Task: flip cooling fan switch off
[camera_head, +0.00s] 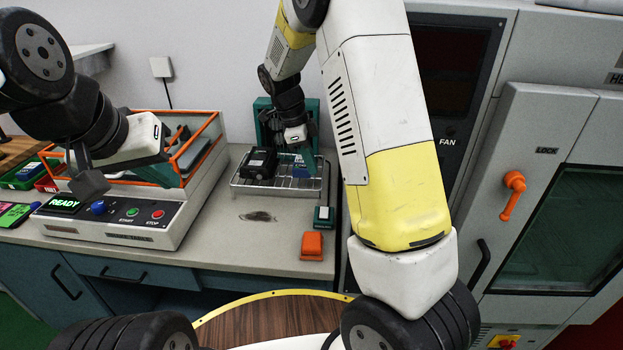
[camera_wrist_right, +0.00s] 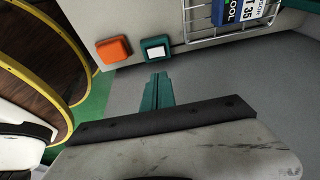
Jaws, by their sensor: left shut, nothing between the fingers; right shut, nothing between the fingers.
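A FAN label (camera_head: 447,142) is on a dark panel partly hidden by my right arm; no switch lever is clear there. A small teal block with a pale top (camera_head: 323,216) sits on the counter's right side, also in the right wrist view (camera_wrist_right: 155,50); I cannot tell whether it is the fan switch. A teal housing (camera_head: 264,122) stands behind the wire rack. My right gripper (camera_head: 296,137) is in front of it in the head view; its shut, empty fingers (camera_wrist_right: 158,90) show in the wrist view. My left gripper (camera_head: 143,138) is shut and empty by the orange-railed station.
The wire rack (camera_head: 277,192) holds a black box (camera_head: 257,163) and a blue box (camera_head: 303,172). An orange block (camera_head: 311,246) lies near the counter's front edge. A console with READY display (camera_head: 65,203) stands left. A chamber with an orange handle (camera_head: 513,194) stands right. The front counter is mostly clear.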

